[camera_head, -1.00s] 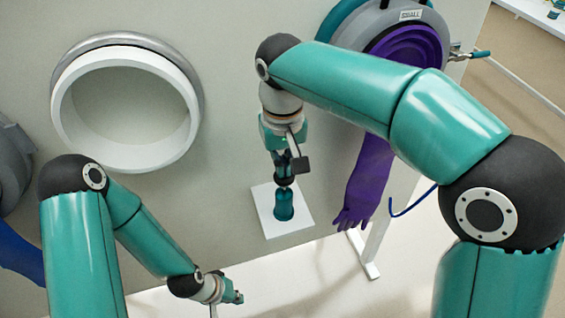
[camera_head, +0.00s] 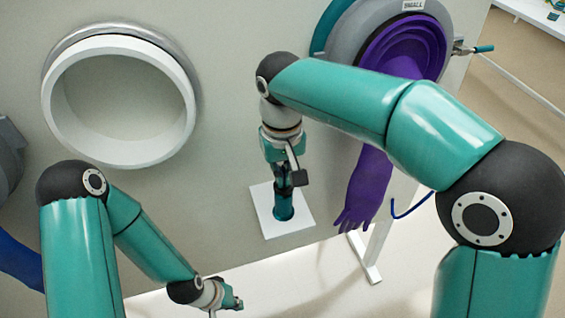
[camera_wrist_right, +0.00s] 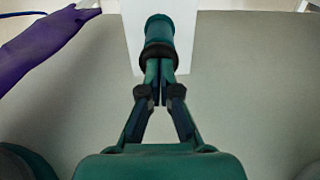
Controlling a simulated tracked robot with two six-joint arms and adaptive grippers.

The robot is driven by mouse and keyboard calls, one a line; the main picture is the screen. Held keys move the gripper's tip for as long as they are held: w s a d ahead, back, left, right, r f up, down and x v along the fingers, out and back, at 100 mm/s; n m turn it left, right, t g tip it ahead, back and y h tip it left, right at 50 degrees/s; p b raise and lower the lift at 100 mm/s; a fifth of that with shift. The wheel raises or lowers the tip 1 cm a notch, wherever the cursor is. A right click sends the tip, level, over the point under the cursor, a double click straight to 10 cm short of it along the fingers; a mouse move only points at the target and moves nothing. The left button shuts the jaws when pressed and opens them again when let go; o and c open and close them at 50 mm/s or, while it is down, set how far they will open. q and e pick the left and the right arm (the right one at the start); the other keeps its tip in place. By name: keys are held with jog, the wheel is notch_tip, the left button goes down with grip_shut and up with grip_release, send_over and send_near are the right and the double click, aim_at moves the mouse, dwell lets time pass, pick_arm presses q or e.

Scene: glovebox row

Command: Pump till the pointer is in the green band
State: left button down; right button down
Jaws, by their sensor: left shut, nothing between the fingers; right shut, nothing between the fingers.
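The pump is a teal cylinder (camera_head: 284,212) standing on a white square plate (camera_head: 266,224). In the right wrist view the teal cylinder (camera_wrist_right: 159,29) shows beyond my right gripper (camera_wrist_right: 160,76), with a black ring (camera_wrist_right: 159,53) at its near end. My right gripper (camera_head: 283,185) is shut and empty, its fingertips at the pump's top; I cannot tell how firmly they touch. My left gripper (camera_head: 233,301) is shut and empty, low at the bottom, away from the pump. No gauge, pointer or green band shows in these views.
A white round port (camera_head: 60,110) is in the grey wall at left. A purple glove (camera_head: 365,190) hangs from a grey ring (camera_head: 345,40) close right of the pump. A blue glove (camera_head: 18,260) is at far left. Pale floor lies below the pump.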

notch_tip(320, 180, up, 4)
jog(key=p, duration=0.4)
notch_tip(320, 180, up, 10)
jog(key=shift+w, duration=0.15)
jog(key=shift+a, duration=0.1)
dwell(2.1)
jog(key=shift+f, duration=0.1)
jog(key=r+b, duration=0.1)
jog(key=r, duration=0.1)
jog(key=s+r+b, duration=0.1)
jog(key=r, duration=0.1)
jog(key=shift+d+r+b, duration=0.2)
jog(key=shift+r+b, duration=0.05)
jog(key=shift+b, duration=0.15)
